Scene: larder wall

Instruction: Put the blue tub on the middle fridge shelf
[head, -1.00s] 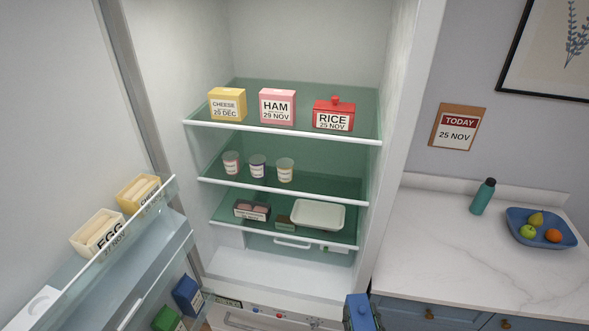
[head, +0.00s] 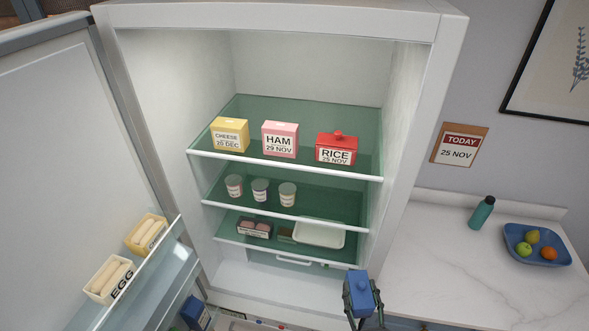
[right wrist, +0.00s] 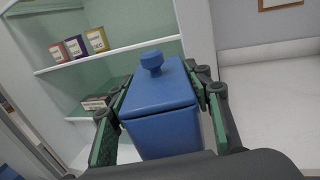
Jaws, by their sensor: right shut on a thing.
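The blue tub (head: 361,294), with a knobbed lid, is at the bottom of the head view, in front of the fridge's lower right edge. My right gripper (head: 362,299) is shut on it, and the right wrist view shows its green-padded fingers on both sides of the tub (right wrist: 163,112). The tub looks upright and clear of the shelves. The middle fridge shelf (head: 330,209) holds three small pots (head: 260,190) on its left and centre; its right part is bare. My left gripper is not in view.
The top shelf (head: 230,155) holds a cheese box (head: 229,134), ham box (head: 280,139) and red rice tub (head: 337,148). The lower shelf has a white tray (head: 320,234) and packs.

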